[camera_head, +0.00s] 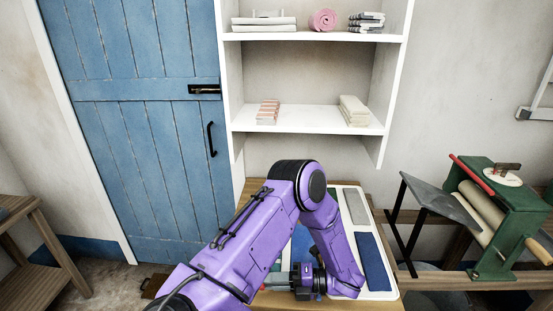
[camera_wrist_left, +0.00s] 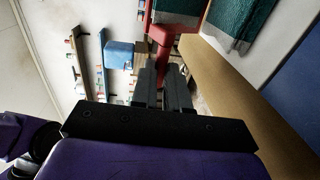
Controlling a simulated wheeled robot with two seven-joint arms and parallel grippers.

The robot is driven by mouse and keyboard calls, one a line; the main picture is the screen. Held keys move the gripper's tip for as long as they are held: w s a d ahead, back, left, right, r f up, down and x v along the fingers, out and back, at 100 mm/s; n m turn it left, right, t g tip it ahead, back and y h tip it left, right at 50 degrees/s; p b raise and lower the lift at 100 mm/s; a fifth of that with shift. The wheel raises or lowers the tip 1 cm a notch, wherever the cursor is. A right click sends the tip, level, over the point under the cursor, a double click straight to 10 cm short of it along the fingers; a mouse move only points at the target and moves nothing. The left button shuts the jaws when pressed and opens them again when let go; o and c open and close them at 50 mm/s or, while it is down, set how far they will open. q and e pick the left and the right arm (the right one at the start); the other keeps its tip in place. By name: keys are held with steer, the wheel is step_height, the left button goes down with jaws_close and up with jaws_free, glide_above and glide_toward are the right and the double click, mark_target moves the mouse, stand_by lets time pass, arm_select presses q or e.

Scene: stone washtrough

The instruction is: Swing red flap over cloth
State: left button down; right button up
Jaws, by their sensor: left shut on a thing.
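A red part (camera_wrist_left: 164,36), which I take for the red flap, shows in the left wrist view just beyond my left gripper's fingers. My left gripper (camera_wrist_left: 165,78) is shut on it. In the head view my left gripper (camera_head: 274,281) is low in the middle, pointing left, beside the white board (camera_head: 391,270); the red part is mostly hidden there. A dark green cloth (camera_wrist_left: 239,22) lies on the board in the wrist view, close to the red part. On the board in the head view lie a folded blue cloth (camera_head: 373,262) and a grey cloth (camera_head: 355,207). My right gripper is out of view.
A green mangle (camera_head: 495,222) with rollers and a red bar stands on the right. White shelves (camera_head: 305,117) with folded cloths rise behind the table. A blue door (camera_head: 150,130) is at left, and a wooden bench (camera_head: 40,255) stands at far left.

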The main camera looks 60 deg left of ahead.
arm_select(q)
steer(key=shift+s+f, duration=0.15)
steer(key=shift+s, duration=0.15)
steer(key=c, duration=1.2)
jaws_free()
steer(key=shift+s+a, duration=0.1)
steer(key=shift+o, duration=0.4)
steer(key=shift+s+a, duration=0.15)
steer(key=shift+a, duration=0.05)
steer(key=shift+w+d, duration=0.15)
steer(key=shift+w, duration=0.05)
step_height(320, 180, up, 3)
steer(key=shift+r, duration=0.1)
steer(key=s+d+r+b, duration=0.3)
steer(key=s+d+r, duration=0.5)
steer(key=d, duration=0.3)
steer(key=shift+s+r, duration=0.2)
steer(key=shift+r, duration=0.7)
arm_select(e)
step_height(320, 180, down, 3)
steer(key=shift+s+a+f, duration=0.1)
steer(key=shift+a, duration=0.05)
